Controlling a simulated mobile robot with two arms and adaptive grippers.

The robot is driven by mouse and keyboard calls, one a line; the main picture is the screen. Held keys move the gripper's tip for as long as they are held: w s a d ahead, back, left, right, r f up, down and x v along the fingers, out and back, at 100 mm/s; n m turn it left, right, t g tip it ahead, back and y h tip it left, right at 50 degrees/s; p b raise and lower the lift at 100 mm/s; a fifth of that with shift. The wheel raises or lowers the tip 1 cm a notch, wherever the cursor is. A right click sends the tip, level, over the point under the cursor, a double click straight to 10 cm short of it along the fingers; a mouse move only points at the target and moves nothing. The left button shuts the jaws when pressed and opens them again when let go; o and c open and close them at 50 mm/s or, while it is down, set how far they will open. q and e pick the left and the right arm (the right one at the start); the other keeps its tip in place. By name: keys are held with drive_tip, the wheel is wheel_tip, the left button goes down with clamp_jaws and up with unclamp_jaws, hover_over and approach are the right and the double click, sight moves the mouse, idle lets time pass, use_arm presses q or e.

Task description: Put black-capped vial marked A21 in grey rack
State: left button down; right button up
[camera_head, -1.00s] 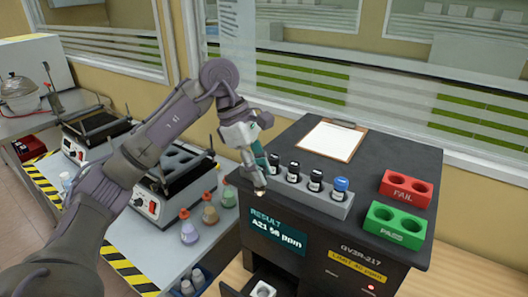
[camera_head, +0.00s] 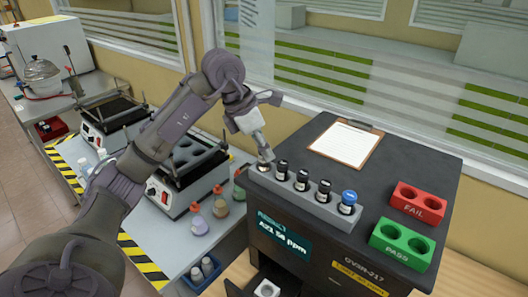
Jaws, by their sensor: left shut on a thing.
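The grey rack (camera_head: 318,208) stands on the dark analyser top. It holds black-capped vials (camera_head: 282,168), (camera_head: 302,179), (camera_head: 323,190) and one blue-capped vial (camera_head: 348,201) at its right end. My left gripper (camera_head: 264,159) is shut at the rack's left end, beside the leftmost standing black cap. It is shut on a small vial, mostly hidden by the fingers; whether it is seated in the rack, I cannot tell. No A21 mark is readable on any vial. The analyser display (camera_head: 283,236) reads A21 and a ppm value. My right gripper is not in view.
A clipboard (camera_head: 345,143) lies behind the rack. The red FAIL block (camera_head: 418,203) and the green PASS block (camera_head: 401,243) stand to the right. An open drawer (camera_head: 268,286) is below the display.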

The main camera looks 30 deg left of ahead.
use_arm(q)
drive_tip(key=shift+f, duration=0.95)
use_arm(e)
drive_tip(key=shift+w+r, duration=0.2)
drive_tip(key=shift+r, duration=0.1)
use_arm(q)
drive_tip(key=shift+f, duration=0.2)
drive_tip(key=c, duration=1.2)
unclamp_jaws()
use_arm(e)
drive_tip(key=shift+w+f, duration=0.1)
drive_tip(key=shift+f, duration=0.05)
use_arm(q)
drive_tip(key=shift+r, duration=0.1)
